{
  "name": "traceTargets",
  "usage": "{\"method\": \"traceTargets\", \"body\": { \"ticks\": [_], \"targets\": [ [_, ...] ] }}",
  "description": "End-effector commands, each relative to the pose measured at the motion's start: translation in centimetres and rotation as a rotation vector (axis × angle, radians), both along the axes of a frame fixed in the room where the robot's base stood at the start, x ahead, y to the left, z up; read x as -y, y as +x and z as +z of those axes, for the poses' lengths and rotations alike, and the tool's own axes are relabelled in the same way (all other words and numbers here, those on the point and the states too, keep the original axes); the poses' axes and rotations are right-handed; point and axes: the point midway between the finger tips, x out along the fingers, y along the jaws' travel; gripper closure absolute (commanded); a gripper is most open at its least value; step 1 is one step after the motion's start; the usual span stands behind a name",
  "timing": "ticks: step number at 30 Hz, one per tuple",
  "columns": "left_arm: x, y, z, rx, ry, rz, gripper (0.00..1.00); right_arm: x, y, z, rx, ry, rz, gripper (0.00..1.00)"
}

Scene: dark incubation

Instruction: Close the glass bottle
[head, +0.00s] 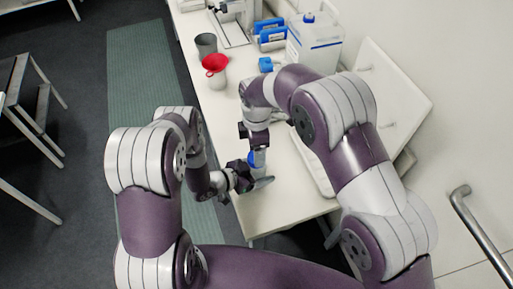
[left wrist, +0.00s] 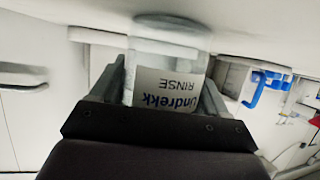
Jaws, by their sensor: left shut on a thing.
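In the left wrist view the picture is upside down and the bottle's base is at or close to the tabletop. In the head view my left gripper (head: 255,176) is low over the table's near left edge. A blue cap (head: 254,158) shows just above it. My right gripper (head: 257,140) points down right above the blue cap; its fingers are too small and hidden to read. Whether the cap is seated on the bottle cannot be told.
The white table (head: 220,112) is clear left of the arms. A red funnel (head: 215,63) in a cup, a grey cup (head: 206,44), blue boxes (head: 270,36) and a large white canister (head: 314,45) stand farther back. A handrail (head: 480,225) is at the right.

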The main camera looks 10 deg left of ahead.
Motion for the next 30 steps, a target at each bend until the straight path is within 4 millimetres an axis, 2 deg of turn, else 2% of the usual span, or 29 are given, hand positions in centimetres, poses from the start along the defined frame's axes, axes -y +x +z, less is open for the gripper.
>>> {"method": "traceTargets", "body": {
  "ticks": [1, 2, 5, 10, 14, 23, 26, 30],
  "targets": [
    [0.0, 0.0, 0.0, 0.001, 0.000, 0.000, 1.00, 0.0, 0.0, 0.0, 0.000, 0.000, 0.000, 0.19],
    [0.0, 0.0, 0.0, 0.001, 0.000, 0.000, 1.00, 0.0, 0.0, 0.0, 0.000, 0.000, 0.000, 0.23],
    [0.0, 0.0, 0.0, 0.001, 0.000, 0.000, 1.00, 0.0, 0.1, 0.5, 0.002, 0.001, 0.070, 0.23],
    [0.0, 0.0, 0.0, 0.001, 0.000, 0.000, 1.00, -0.1, 0.1, 2.6, 0.003, 0.001, 0.404, 0.23],
    [0.0, 0.0, 0.0, 0.001, 0.000, 0.000, 1.00, 0.0, 0.0, 3.4, 0.000, 0.000, 0.548, 0.23],
    [0.0, 0.0, 0.0, 0.001, 0.000, 0.000, 1.00, 0.0, 0.0, 3.4, 0.000, 0.000, 0.564, 0.23],
    [0.0, 0.0, 0.0, 0.001, 0.000, 0.000, 1.00, 0.0, 0.0, 2.7, -0.002, -0.001, 0.563, 0.23],
    [0.0, 0.0, 0.0, 0.001, 0.000, 0.000, 1.00, 0.0, 0.0, 0.5, -0.003, -0.001, 0.562, 0.23]
  ]
}}
